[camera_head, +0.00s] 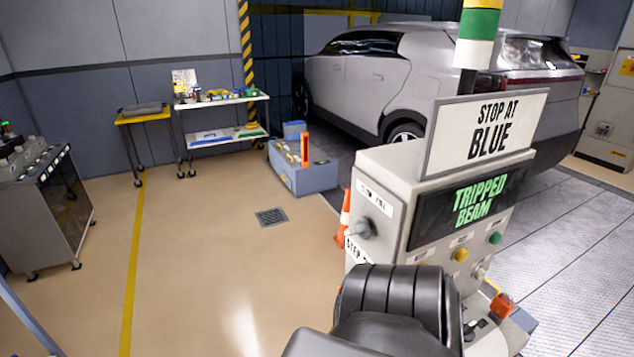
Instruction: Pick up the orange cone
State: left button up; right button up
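The orange cone (342,238) with a white band stands on the floor just left of the grey control console (385,170). No gripper fingers can be made out in the head view. A dark ribbed form, apparently part of my arm, fills the lower middle and hides the console's lower front.
The console's display (470,203) reads "TRIPPED BEAM". A silver car (370,85) stands behind it. A blue-grey box (305,178) sits on the floor beyond a drain (271,217). A dark cabinet (45,210) is at left. The tan floor between is clear.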

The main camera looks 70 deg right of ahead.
aim_at(339, 239)
jog(key=i, duration=0.95)
jog(key=z, duration=1.9)
jog(key=i, duration=2.75)
jog(key=z, duration=0.7)
jog(key=i, duration=4.3)
jog(key=u, duration=0.35)
